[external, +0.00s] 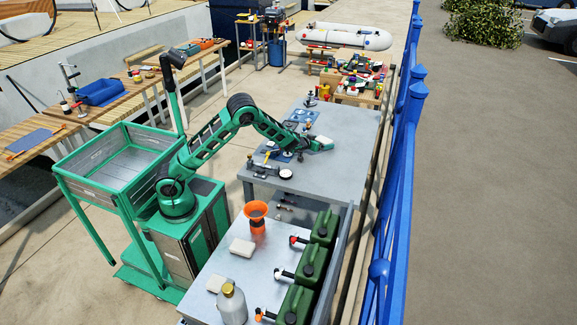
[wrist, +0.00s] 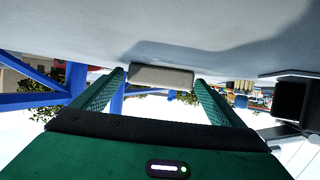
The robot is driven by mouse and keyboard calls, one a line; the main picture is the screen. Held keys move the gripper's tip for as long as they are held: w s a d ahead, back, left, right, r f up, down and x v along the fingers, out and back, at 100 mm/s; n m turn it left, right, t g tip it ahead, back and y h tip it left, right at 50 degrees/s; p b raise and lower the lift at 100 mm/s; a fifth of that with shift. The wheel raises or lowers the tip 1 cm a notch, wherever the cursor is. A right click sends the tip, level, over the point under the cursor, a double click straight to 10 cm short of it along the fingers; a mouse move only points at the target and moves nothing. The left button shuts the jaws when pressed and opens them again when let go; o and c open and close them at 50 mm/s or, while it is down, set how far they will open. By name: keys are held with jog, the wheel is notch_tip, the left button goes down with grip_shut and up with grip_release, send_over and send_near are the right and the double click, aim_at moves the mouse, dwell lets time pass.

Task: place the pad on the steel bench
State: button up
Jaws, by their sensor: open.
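The pad (wrist: 160,77) is a pale beige-grey block in the wrist view, lying against the grey steel bench surface (wrist: 200,30), which fills the top of that upside-down-looking picture. My gripper (wrist: 161,82) is open, with one green finger on each side of the pad. Small gaps seem to show between the fingers and the pad.
Small parts on blue mats (external: 302,115) and a round-ended tool (external: 286,173) lie on the bench left of my gripper. A nearer table holds two pale blocks (external: 243,247), an orange funnel (external: 257,214) and green cans (external: 308,268). A blue fence (external: 400,150) runs along the right.

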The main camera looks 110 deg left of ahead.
jog(key=shift+r, duration=0.1)
jog(key=v, duration=1.2)
jog(key=shift+w, duration=0.1)
